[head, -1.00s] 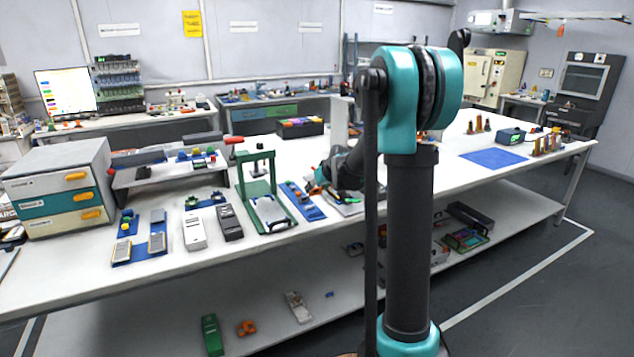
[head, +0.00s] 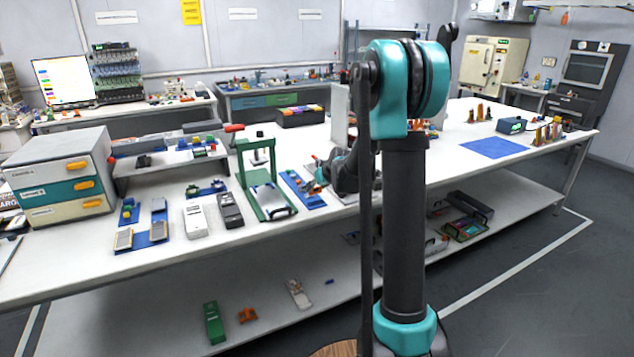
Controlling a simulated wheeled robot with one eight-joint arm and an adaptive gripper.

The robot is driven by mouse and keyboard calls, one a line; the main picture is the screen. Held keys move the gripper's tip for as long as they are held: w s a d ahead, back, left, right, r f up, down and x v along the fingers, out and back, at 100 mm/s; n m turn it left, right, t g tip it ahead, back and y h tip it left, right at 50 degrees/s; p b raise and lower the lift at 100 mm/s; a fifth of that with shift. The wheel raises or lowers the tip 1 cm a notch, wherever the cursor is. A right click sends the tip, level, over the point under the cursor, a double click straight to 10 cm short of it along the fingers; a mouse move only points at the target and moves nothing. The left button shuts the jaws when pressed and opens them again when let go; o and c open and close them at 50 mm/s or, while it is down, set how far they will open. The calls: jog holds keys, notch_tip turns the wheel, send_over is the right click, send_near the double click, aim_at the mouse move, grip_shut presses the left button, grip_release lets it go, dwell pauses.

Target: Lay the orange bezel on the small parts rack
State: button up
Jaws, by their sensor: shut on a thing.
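My gripper (head: 320,178) is low over the middle of the long white table, just right of a blue board with parts. It is small in view, and my arm partly covers the area around it. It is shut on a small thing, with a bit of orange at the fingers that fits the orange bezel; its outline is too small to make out. A low raised rack (head: 122,177) with small coloured parts on top stands at the table's left. I cannot tell for sure whether it is the small parts rack.
A green press frame (head: 266,207) stands left of my gripper. White and black handheld devices and a blue tray lie farther left, beside a drawer unit (head: 62,172). A blue mat (head: 494,148) lies clear at the right. Another orange piece (head: 246,315) lies on the lower shelf.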

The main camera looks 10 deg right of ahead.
jog(key=shift+f, duration=0.75)
jog(key=shift+f, duration=1.45)
dwell(0.9)
jog(key=o, duration=0.8)
jog(key=shift+o, duration=0.2)
jog(key=shift+s+r, duration=0.1)
jog(key=shift+s, duration=0.05)
jog(key=v, duration=1.1)
jog(key=shift+s+r, duration=0.25)
jog(key=shift+r, duration=0.05)
jog(key=shift+d, duration=0.1)
